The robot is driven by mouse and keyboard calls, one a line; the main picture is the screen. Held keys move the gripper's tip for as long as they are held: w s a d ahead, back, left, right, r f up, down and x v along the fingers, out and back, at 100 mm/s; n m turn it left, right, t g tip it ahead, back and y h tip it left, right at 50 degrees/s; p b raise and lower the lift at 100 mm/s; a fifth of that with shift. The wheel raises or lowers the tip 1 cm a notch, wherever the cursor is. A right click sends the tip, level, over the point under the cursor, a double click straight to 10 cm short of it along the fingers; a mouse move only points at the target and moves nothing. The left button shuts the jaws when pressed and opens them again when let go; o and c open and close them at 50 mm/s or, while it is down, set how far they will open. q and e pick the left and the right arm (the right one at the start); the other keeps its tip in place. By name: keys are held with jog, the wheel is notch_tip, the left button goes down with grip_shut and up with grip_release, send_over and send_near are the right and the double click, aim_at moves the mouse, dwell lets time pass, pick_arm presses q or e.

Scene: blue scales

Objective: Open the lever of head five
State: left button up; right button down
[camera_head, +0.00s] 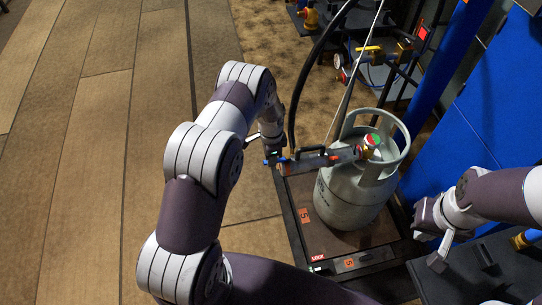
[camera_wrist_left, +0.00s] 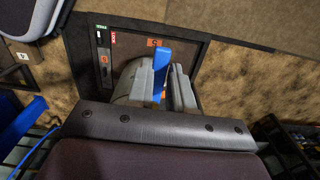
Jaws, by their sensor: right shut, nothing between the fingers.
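A grey gas cylinder (camera_head: 350,195) stands upright on a scale platform (camera_head: 312,235) marked with orange 5 labels. The filling head (camera_head: 325,160) lies across the cylinder's top, its right end at the valve. A blue piece (camera_head: 268,162), perhaps its lever, shows at its left end. My left gripper (camera_head: 274,150) is at that left end. In the left wrist view a blue bar (camera_wrist_left: 161,70) stands upright beside light grey shapes; I cannot tell whether the fingers touch it. My right gripper (camera_head: 437,255) is shut and empty, to the right of the platform.
A black hose (camera_head: 292,110) rises from the filling head. A blue panel (camera_head: 480,125) and a blue post (camera_head: 433,75) stand behind the cylinder. Another scale (camera_head: 490,265) is at the lower right, close to my right gripper. Wooden floor (camera_head: 90,150) is free on the left.

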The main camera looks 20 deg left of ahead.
pick_arm(q)
jog(key=o, duration=0.3)
notch_tip(320, 180, up, 13)
jog(key=shift+f+p, duration=0.1)
jog(key=shift+p, duration=0.8)
